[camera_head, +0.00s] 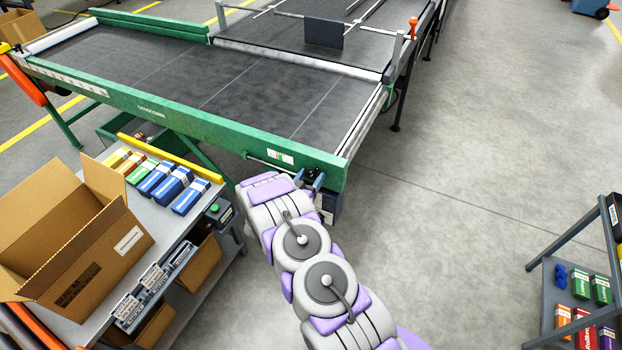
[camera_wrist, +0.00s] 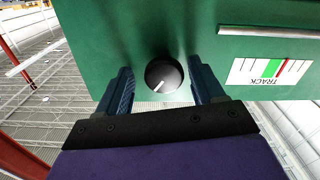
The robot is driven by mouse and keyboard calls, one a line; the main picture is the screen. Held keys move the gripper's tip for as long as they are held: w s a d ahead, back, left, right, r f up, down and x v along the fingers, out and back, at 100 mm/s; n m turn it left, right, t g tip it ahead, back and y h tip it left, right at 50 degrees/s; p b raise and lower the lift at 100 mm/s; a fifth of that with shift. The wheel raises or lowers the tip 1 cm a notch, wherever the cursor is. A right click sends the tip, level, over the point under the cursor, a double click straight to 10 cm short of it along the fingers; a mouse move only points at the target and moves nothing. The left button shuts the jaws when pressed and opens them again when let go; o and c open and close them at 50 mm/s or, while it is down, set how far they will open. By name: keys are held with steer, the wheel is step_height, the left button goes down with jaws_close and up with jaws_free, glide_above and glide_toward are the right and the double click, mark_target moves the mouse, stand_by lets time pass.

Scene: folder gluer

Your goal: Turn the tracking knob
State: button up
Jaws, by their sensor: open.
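The tracking knob (camera_wrist: 164,74) is a round dark knob with a white pointer line, on the green side face of the conveyor frame (camera_wrist: 200,25) in the wrist view. My gripper (camera_wrist: 162,84) is open, with one blue finger on each side of the knob and a visible gap to both. A white TRACK scale (camera_wrist: 269,72) with a green band and a red mark is right of the knob. In the head view my gripper (camera_head: 312,180) is at the conveyor's near right corner, largely behind my arm, and the knob is hidden there.
A bench (camera_head: 190,228) with an open cardboard box (camera_head: 110,245) and several small cartons stands left of my arm. A shelf cart (camera_head: 548,300) stands at the lower right. The floor (camera_head: 470,160) between the conveyor and the cart is clear.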

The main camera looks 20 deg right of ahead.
steer(key=shift+w+a+r, duration=0.1)
steer(key=shift+a+r, duration=0.05)
steer(key=shift+a, duration=0.6)
steer(key=shift+c, duration=0.3)
steer(key=shift+d, duration=0.7)
steer(key=c, duration=0.7)
steer(key=shift+a, duration=0.25)
steer(key=shift+c, duration=1.3)
